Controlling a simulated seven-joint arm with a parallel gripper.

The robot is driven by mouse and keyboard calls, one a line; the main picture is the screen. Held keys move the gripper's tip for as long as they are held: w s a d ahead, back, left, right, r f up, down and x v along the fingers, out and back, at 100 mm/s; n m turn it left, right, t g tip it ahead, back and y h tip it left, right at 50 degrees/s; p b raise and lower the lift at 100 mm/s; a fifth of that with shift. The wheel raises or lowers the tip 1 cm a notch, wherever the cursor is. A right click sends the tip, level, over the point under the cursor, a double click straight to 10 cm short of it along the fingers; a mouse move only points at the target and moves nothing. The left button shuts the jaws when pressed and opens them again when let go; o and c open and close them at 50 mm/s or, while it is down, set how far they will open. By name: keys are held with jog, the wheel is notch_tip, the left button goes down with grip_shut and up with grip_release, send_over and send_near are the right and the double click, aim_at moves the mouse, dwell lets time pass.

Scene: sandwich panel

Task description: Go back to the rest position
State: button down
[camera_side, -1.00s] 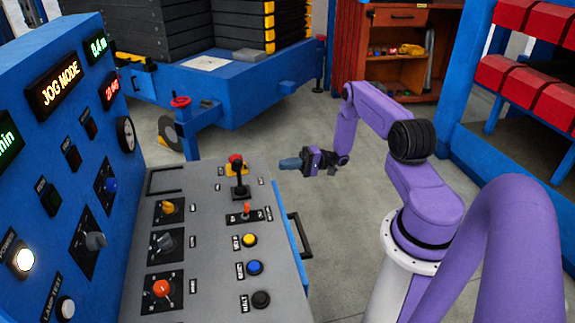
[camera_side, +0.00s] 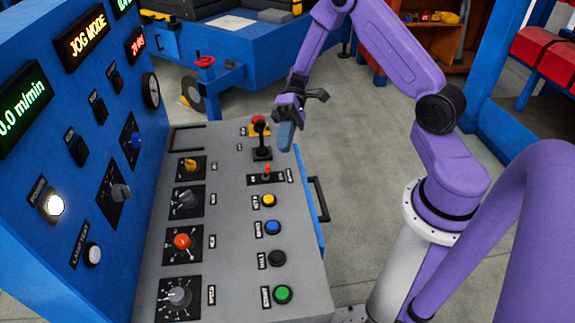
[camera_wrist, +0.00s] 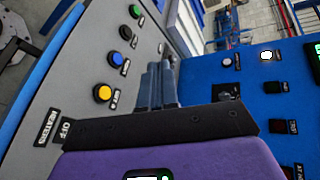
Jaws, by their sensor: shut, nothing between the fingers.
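My gripper (camera_side: 286,136) is above the far right part of the grey sloped console (camera_side: 228,240) in the side view. Its blue-grey fingers point down and are together, with nothing between them. They appear beside the black joystick (camera_side: 262,148) and above the small orange lever (camera_side: 267,170). I cannot tell the exact height gap. In the wrist view the closed fingers (camera_wrist: 158,82) point towards the console, near the yellow button (camera_wrist: 103,93) and the blue button (camera_wrist: 115,59). The area directly behind the fingers is hidden.
The blue upright panel (camera_side: 85,130) with displays and knobs stands left of the console. A black handle (camera_side: 319,198) sticks out on the console's right edge. A blue machine (camera_side: 225,45) and an orange cabinet (camera_side: 468,50) stand behind. Grey floor (camera_side: 360,140) lies open beyond the console.

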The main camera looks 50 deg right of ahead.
jog(key=s+a+r+n+t+h, duration=0.2)
jog(key=s+r+n+h, duration=0.3)
jog(key=s, duration=0.5)
jog(key=s+a+r+n+t+h, duration=0.2)
jog(key=s+r+n+t+h, duration=0.2)
jog(key=s, duration=0.7)
jog(key=r+n+h, duration=0.1)
jog(key=h, duration=0.1)
jog(key=shift+s+n+h, duration=0.15)
jog(key=shift+n+h, duration=0.15)
dwell(1.3)
